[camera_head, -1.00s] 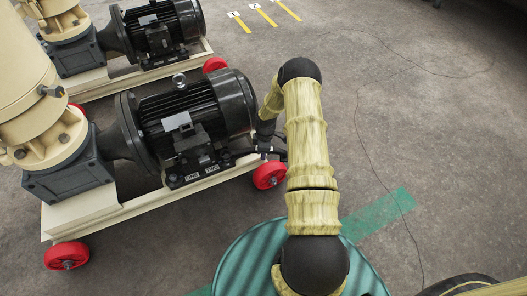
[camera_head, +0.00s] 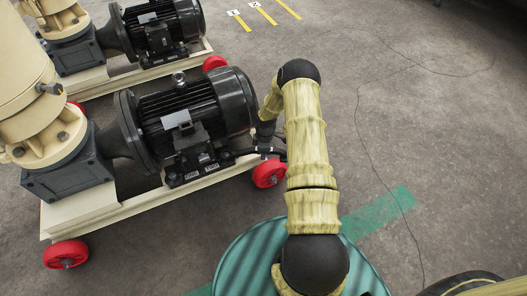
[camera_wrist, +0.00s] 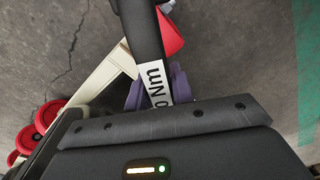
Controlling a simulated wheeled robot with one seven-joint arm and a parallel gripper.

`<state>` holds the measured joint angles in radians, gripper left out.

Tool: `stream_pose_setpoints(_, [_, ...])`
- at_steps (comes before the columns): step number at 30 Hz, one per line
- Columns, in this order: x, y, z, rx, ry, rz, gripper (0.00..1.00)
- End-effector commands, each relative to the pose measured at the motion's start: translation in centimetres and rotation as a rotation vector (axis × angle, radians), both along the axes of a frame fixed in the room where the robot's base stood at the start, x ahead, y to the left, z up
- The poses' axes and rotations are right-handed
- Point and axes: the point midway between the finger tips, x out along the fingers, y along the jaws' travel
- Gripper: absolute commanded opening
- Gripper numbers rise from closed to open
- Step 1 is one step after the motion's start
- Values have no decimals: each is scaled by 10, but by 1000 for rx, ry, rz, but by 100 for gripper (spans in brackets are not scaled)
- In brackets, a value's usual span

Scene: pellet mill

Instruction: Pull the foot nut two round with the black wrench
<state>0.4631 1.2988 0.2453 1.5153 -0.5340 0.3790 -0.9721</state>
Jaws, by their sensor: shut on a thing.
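The black wrench (camera_wrist: 143,25) is a dark bar with a white label reading "Nm". In the wrist view my gripper (camera_wrist: 158,92) has its purple fingers shut on it around the label. In the head view my gripper (camera_head: 268,150) is small and dark beside the right end of the near black motor, and the wrench (camera_head: 244,152) runs left from it low along the motor's base. The foot tag "TWO" (camera_head: 211,167) sits on the base rail, right of the tag "ONE" (camera_head: 190,174). Foot nut two cannot be made out; wrench and motor crowd that spot.
The near motor (camera_head: 195,110) stands on a cream base (camera_head: 130,207) with red wheels (camera_head: 268,173), close to my gripper. A second motor (camera_head: 160,25) stands behind. A teal ribbed drum top (camera_head: 240,262) lies below my arm. Open concrete floor lies right.

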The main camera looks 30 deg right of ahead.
Motion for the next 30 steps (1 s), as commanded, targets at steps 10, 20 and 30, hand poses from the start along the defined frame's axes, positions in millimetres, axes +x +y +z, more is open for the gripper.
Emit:
stream_pose_setpoints(10, [0, 0, -12, 0, -1, 0, 0])
stream_pose_setpoints(20, [0, 0, -12, 0, -1, 0, 0])
stream_pose_setpoints(30, [-9, 7, -10, 0, 1, -64, 0])
